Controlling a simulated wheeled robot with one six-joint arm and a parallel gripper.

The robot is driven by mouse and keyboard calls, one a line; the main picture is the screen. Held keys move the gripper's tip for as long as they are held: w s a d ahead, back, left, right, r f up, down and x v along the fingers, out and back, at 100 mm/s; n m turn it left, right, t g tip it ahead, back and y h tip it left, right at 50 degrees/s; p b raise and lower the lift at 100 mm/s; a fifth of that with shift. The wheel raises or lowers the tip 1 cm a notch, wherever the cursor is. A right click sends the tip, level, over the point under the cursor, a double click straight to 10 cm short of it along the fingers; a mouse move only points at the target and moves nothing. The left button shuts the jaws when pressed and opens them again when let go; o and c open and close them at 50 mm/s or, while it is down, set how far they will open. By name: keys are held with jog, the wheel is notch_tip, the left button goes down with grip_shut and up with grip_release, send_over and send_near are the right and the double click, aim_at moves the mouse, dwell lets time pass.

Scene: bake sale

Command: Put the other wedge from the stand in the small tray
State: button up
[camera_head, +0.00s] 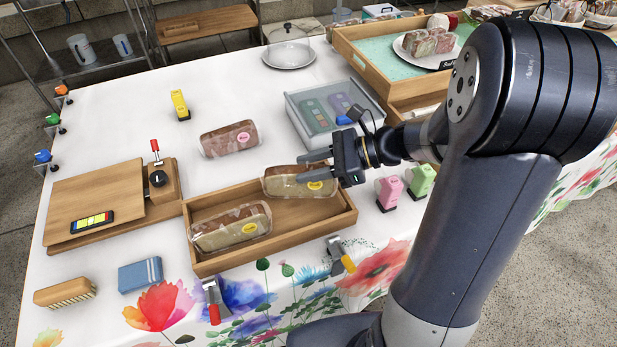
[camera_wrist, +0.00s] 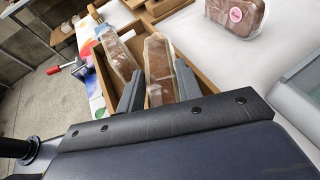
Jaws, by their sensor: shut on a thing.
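My gripper (camera_head: 318,167) is shut on a wrapped brown loaf-like piece (camera_head: 285,182) with a yellow label. It is over the right half of a small wooden tray (camera_head: 305,221); I cannot tell whether it touches the floor. Another wrapped piece (camera_head: 231,227) with a yellow label lies in the tray's left half. In the wrist view, the held piece (camera_wrist: 158,65) is between my fingers (camera_wrist: 160,68), beside the other piece (camera_wrist: 122,58). A third wrapped piece (camera_head: 230,139) with a pink label lies on the table behind the tray.
A clear-lidded box (camera_head: 335,108) stands behind the tray. Pink (camera_head: 389,193) and green (camera_head: 421,180) markers stand to the right. A wooden board (camera_head: 105,205) lies left. A plate of wrapped pieces (camera_head: 432,62) sits in a large wooden tray (camera_head: 375,75).

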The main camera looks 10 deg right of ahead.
jog(key=shift+f+b, duration=0.3)
jog(key=shift+f, duration=1.15)
jog(key=shift+f, duration=0.1)
jog(key=o, duration=0.6)
jog(key=shift+o, duration=0.2)
jog(key=shift+d+r, duration=0.15)
jog(key=shift+r, duration=0.05)
jog(key=p+v, duration=0.2)
jog(key=v, duration=0.9)
jog(key=shift+d, duration=0.3)
jog(key=shift+r, duration=0.1)
